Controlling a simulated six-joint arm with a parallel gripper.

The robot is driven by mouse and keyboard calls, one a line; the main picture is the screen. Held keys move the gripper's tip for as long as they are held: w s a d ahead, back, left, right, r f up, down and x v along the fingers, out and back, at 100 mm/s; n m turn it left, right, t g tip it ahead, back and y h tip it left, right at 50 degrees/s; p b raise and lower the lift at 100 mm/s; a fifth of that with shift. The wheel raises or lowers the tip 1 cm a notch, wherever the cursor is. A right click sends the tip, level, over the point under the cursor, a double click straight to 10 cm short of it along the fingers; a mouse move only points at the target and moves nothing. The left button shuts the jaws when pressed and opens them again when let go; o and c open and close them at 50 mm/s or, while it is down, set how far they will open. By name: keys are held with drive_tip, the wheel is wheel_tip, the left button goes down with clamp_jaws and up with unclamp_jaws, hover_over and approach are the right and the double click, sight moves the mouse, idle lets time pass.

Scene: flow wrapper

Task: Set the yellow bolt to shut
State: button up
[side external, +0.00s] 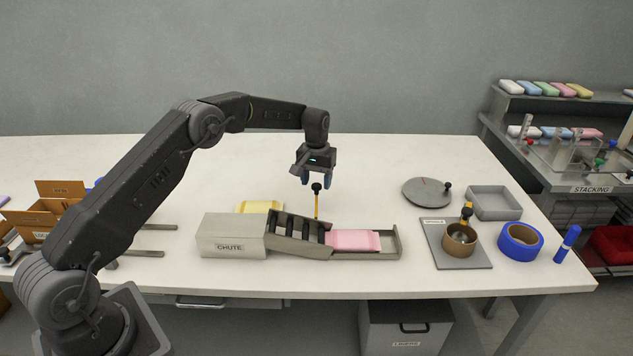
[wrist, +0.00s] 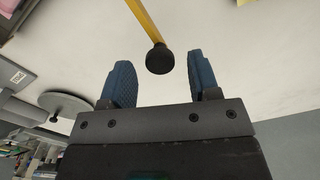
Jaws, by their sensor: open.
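A yellow rod with a black knob (side external: 317,204) stands upright behind the chute's ramp. It also shows in the wrist view, where its black knob (wrist: 160,59) lies between the two fingertips in the picture, touching neither.
The grey chute (side external: 233,247) has a ramp and a tray (side external: 390,243) holding a pink pack (side external: 354,240). A yellow pack (side external: 259,207) lies behind it. Right are a round grey disc (side external: 426,193), a grey bin (side external: 494,204) and blue tape (side external: 520,241). The table behind the chute is mostly clear.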

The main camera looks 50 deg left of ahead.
drive_tip(key=shift+f, duration=0.4)
drive_tip(key=shift+c, duration=0.3)
clamp_jaws()
